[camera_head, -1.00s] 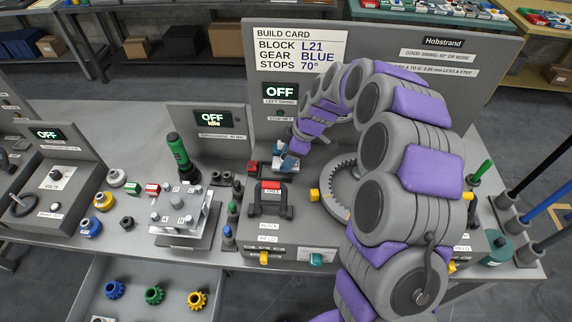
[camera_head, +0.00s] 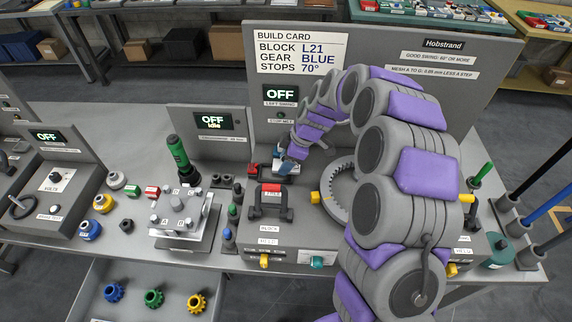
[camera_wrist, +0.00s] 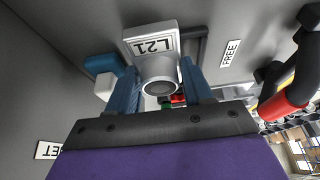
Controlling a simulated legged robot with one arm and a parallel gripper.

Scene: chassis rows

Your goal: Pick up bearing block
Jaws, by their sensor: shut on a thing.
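The bearing block is a light grey piece with a round bored boss and an L21 label (camera_wrist: 152,46). In the wrist view it sits between the two blue fingers of my gripper (camera_wrist: 160,95), which are shut on it. In the head view my gripper (camera_head: 287,158) is at the left part of the main station, by the upright panel. The block is mostly hidden there by the fingers and wrist. I cannot tell whether the block still touches the surface under it.
A clamp with a red FREE handle (camera_head: 270,191) stands close in front of my gripper. A large toothed ring (camera_head: 343,190) lies to the right. The upright panel with the build card (camera_head: 302,52) rises behind. Blue, green and yellow gears (camera_head: 153,298) lie in the front drawer.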

